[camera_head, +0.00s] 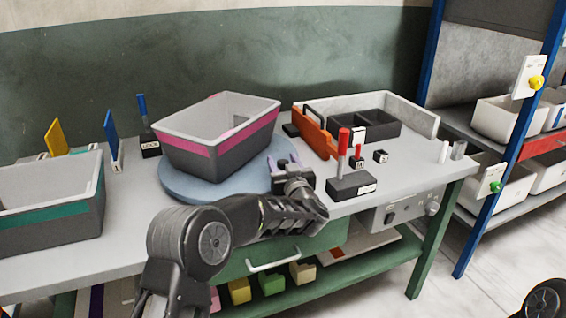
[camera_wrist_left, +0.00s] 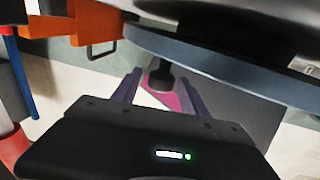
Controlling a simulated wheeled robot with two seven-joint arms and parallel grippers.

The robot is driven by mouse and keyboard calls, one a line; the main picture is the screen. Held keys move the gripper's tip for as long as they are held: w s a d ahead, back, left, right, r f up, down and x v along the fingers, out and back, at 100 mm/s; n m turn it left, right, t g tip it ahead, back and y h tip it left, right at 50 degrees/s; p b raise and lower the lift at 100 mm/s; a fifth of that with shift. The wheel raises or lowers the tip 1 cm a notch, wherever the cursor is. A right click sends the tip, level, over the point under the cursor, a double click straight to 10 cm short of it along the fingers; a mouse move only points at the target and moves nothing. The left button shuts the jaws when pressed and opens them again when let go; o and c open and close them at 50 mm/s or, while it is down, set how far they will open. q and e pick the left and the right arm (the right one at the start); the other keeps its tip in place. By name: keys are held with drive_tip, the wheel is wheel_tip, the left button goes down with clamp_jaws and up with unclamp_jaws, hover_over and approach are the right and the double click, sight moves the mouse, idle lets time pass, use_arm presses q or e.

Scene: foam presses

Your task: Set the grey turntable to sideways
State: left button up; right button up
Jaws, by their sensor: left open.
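The turntable (camera_head: 178,186) is a round blue-grey disc on the bench. A grey bin (camera_head: 190,160) with a pink band stands on it, its long side slanting up to the right. My left gripper (camera_head: 284,162) is open at the right edge of the disc, with its purple fingers apart. In the left wrist view the disc's curved rim (camera_wrist_left: 210,62) crosses the upper part. A dark knob (camera_wrist_left: 160,78) shows between the tips of my open left gripper (camera_wrist_left: 160,90); whether the fingers touch it I cannot tell. My right gripper is not in view.
A red-handled lever block (camera_head: 350,185) stands close to the right of my left gripper. An orange piece (camera_head: 314,133) and a dark tray (camera_head: 372,127) are behind it. A teal-banded bin (camera_head: 50,210) and a blue-handled lever (camera_head: 145,122) are to the left.

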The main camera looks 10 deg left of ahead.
use_arm(q)
drive_tip(key=shift+s, duration=0.1)
drive_tip(key=v, duration=0.7)
drive_tip(key=shift+s+d, duration=0.2)
drive_tip(key=shift+s, duration=0.05)
drive_tip(key=shift+c, duration=0.4)
